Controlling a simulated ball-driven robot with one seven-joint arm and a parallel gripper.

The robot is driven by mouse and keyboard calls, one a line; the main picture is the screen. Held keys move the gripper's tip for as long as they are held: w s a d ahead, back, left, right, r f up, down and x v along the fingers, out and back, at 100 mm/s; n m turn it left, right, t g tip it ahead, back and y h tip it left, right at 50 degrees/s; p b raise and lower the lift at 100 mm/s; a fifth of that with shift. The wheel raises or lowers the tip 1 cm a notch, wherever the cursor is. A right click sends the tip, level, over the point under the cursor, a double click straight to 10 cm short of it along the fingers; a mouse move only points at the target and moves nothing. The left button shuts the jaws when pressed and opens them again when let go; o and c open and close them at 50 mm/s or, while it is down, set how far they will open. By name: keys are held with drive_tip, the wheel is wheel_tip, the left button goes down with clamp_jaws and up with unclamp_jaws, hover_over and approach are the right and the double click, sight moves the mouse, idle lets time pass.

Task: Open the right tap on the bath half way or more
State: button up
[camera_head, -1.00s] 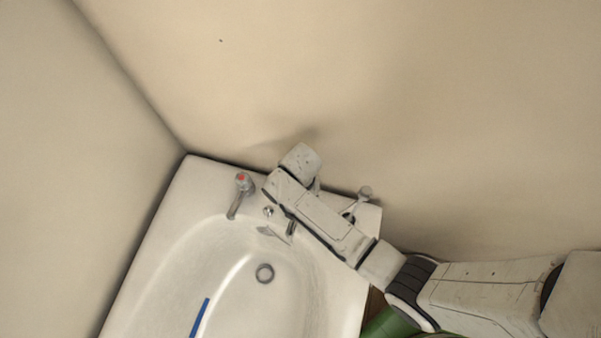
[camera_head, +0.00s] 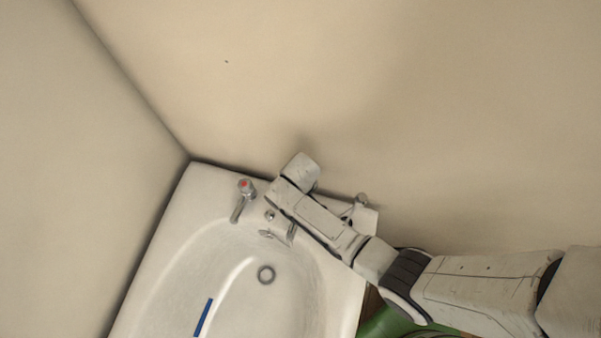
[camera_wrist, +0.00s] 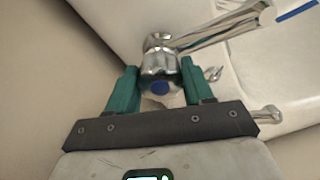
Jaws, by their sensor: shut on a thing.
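The right tap is chrome with a blue dot (camera_wrist: 160,88) on its head. In the wrist view it stands between the teal fingers of my gripper (camera_wrist: 158,66), which is shut on the tap head. The tap's chrome spout (camera_wrist: 225,27) runs to the upper right over the bath. In the head view my arm hides most of the right tap and my fingers.
The left tap (camera_head: 245,188), with a red dot, stands clear of my arm. A chrome fitting (camera_head: 361,200) shows beside my arm at the bath's back right edge. A blue strip (camera_head: 203,317) lies in the bath. Walls (camera_head: 420,90) rise behind and to the left; something green (camera_head: 385,324) is below my arm.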

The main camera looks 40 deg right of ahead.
drive_tip(key=n+p, duration=0.1)
drive_tip(key=n, duration=0.6)
idle(0.6)
drive_tip(key=o, duration=1)
drive_tip(key=shift+r, duration=0.1)
wheel_tip(320, 180, up, 11)
drive_tip(key=shift+f+p, duration=0.2)
drive_tip(key=shift+p, duration=0.55)
